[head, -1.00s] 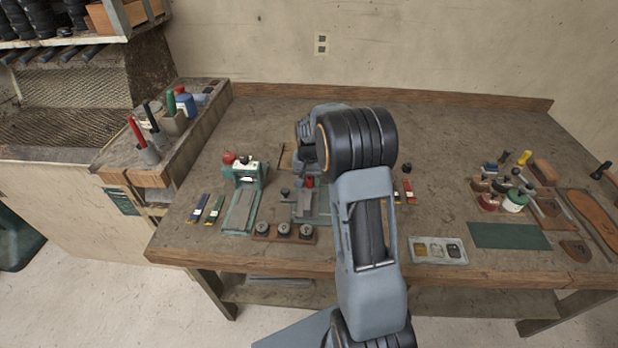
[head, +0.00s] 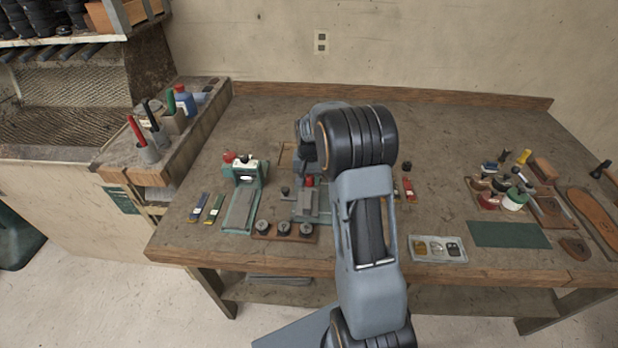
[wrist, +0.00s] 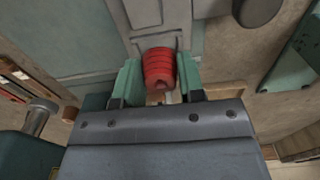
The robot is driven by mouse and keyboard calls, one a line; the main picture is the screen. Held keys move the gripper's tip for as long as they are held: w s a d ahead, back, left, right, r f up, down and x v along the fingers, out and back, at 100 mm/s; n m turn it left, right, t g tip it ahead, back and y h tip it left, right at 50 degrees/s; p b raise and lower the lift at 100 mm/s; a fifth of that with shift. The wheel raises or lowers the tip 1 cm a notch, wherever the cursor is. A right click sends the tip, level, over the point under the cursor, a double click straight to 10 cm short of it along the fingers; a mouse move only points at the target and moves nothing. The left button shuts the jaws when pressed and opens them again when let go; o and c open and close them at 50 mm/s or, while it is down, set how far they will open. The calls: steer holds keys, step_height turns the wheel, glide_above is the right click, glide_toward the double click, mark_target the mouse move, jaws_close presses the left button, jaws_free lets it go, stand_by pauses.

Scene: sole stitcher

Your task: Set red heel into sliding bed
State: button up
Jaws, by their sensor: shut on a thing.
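The red heel (wrist: 159,69) is a small stacked red block between the green fingers of my gripper (wrist: 158,84) in the wrist view. My gripper is shut on it. In the head view the heel (head: 309,181) shows as a small red spot under my wrist, low over the machine. The grey sliding bed (head: 308,203) lies just in front of it on a green base. In the wrist view a grey bed part (wrist: 157,20) lies directly beyond the heel. I cannot tell whether the heel touches the bed.
A second green machine (head: 243,185) with a grey bed stands to the left. A wooden block with several round knobs (head: 285,230) lies along the front. A tray (head: 437,248) is at the right, near the table edge. The table between them is partly clear.

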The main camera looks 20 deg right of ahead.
mark_target(309, 178)
steer(key=shift+f+b, duration=0.4)
steer(key=shift+f, duration=0.15)
steer(key=o, duration=0.6)
steer(key=shift+o, duration=0.2)
steer(key=shift+r, duration=0.15)
step_height(309, 178, up, 11)
steer(key=p, duration=0.7)
steer(key=shift+p, duration=0.4)
